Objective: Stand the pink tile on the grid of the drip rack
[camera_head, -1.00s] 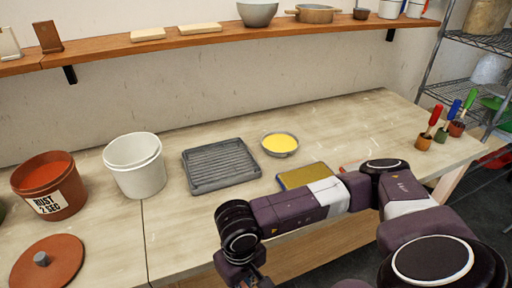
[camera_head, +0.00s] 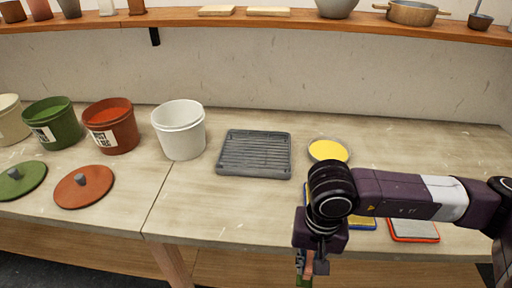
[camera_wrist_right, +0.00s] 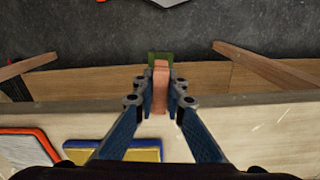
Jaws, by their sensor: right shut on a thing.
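The pink tile (camera_wrist_right: 161,88) is between the fingertips of my right gripper (camera_wrist_right: 160,100) in the right wrist view, seen narrow edge-on, with green at its far end. In the head view my right gripper (camera_head: 306,262) points down in front of the table edge, and the tile's green end shows below it. The jaws are shut on the tile. The grey drip rack (camera_head: 254,155) lies flat on the table, behind and left of my gripper. Its ribbed grid looks bare. My left gripper is not in view.
A white bucket (camera_head: 180,130) stands left of the rack. A dish of yellow (camera_head: 328,150) is at its right. Red (camera_head: 110,126) and green (camera_head: 52,124) buckets stand further left, lids in front. A blue-edged yellow pad (camera_wrist_right: 120,152) and orange-rimmed pad (camera_head: 414,228) lie near my arm.

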